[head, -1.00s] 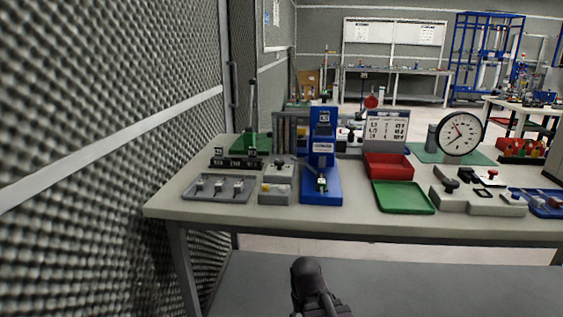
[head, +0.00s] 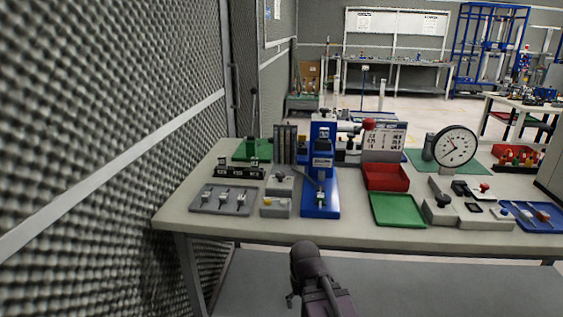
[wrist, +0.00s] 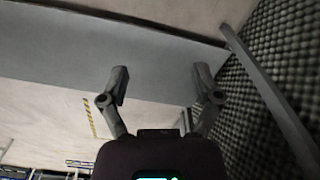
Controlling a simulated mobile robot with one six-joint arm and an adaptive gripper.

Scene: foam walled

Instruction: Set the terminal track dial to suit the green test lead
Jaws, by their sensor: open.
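I cannot make out the terminal track dial or a green test lead for certain at this size. A blue bench press (head: 320,170) stands upright on the workbench, with a grey box (head: 277,207) with a yellow part beside it. A grey tray (head: 208,205) with several small metal terminals lies to the left. A board with printed rows of figures (head: 384,142) stands behind a red bin (head: 385,177). My gripper (wrist: 160,72) is open and empty in the wrist view, pointing toward a grey surface and floor, away from these things.
The workbench (head: 178,205) carries a green tray (head: 397,210), a round gauge (head: 455,147), grey fixtures (head: 440,207) and a blue tray (head: 530,215). A foam wall (head: 100,120) runs close along the left. A grey lower shelf (head: 245,280) lies under the bench.

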